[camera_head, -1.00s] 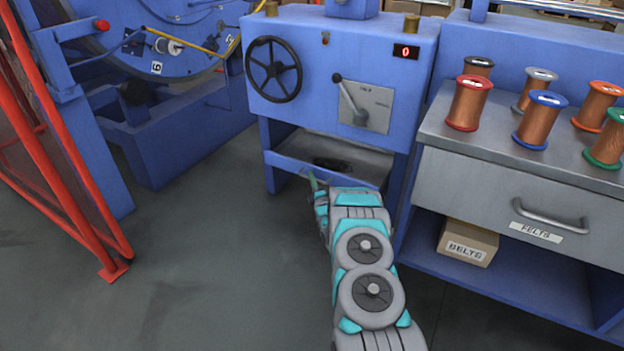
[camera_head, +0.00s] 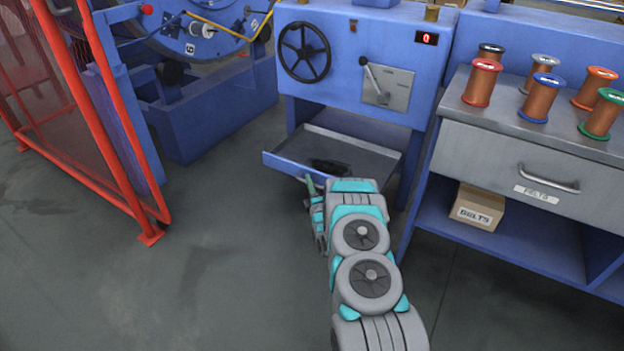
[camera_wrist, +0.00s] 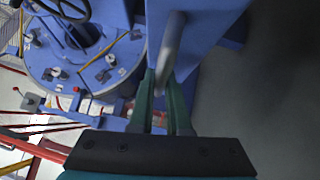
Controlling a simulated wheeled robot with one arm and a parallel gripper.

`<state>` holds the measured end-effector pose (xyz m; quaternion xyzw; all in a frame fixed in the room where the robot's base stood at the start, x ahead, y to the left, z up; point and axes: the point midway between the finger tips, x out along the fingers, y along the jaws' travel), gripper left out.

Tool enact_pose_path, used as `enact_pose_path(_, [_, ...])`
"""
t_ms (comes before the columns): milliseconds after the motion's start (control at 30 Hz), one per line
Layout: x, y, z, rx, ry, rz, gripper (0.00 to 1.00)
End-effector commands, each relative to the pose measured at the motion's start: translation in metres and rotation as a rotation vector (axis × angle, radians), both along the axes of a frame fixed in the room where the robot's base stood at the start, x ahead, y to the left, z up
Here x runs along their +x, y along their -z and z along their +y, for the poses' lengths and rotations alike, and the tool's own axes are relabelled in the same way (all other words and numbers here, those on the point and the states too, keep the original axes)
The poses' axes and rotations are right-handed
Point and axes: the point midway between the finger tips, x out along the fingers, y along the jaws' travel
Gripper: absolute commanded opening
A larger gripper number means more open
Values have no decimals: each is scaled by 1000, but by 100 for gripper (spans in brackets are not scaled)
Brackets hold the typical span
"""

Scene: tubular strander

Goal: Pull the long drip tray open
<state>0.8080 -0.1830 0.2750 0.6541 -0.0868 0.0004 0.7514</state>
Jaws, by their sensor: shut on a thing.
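The long drip tray (camera_head: 352,152) is a shallow grey pan with a blue front, low under the blue machine cabinet. It stands partly out of the cabinet, and a dark patch (camera_head: 330,167) lies in it near the front. My gripper (camera_head: 310,184) is at the tray's front edge, mostly hidden by my wrist in the head view. In the wrist view my gripper (camera_wrist: 163,90) has its two green fingers closed on a grey bar handle (camera_wrist: 171,50) in front of a blue panel.
The handwheel (camera_head: 304,52) and a lever (camera_head: 375,82) are on the cabinet above. On the right stands a bench with a drawer (camera_head: 500,170), several spools and a cardboard box (camera_head: 477,206). A red mesh guard (camera_head: 100,120) is on the left. The floor before the tray is clear.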

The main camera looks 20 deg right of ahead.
Motion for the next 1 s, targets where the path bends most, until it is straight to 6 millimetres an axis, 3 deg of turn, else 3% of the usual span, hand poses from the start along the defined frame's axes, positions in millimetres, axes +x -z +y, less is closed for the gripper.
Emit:
enact_pose_path(200, [0,2,0,0,0,2,0])
enact_pose_path(233, [0,2,0,1,0,2,18])
enact_pose_path(467, [0,1,0,1,0,1,44])
enact_pose_path(767, [-2,1,0,1,1,0,45])
enact_pose_path(1000, [-27,5,2,3,1,5,45])
